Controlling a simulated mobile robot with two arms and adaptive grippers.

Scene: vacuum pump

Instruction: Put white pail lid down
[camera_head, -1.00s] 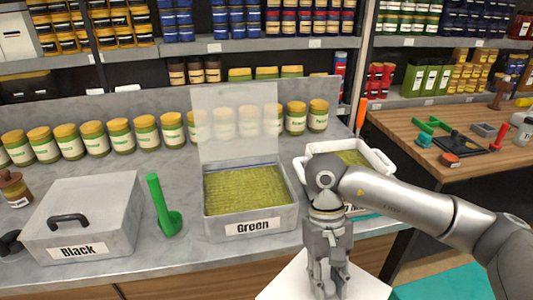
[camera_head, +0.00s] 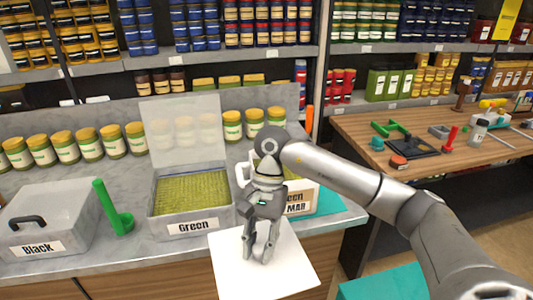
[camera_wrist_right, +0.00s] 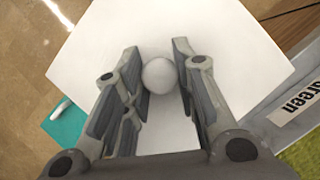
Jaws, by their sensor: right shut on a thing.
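The white pail lid (camera_head: 292,262) is a flat white square plate with a round knob (camera_wrist_right: 159,75) in its middle. My right gripper (camera_head: 260,250) is shut on the knob, with one finger on each side of it in the right wrist view (camera_wrist_right: 160,95). The lid hangs in front of the counter's front edge, close to the box labelled Green. A white pail (camera_head: 305,195) with a label ending in Mail stands on the counter behind my right arm, which hides part of it. My left gripper is not in view.
A row of jars (camera_head: 90,145) lines the back. A teal surface (camera_head: 382,284) shows at lower right, and a wooden table (camera_head: 420,165) at right.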

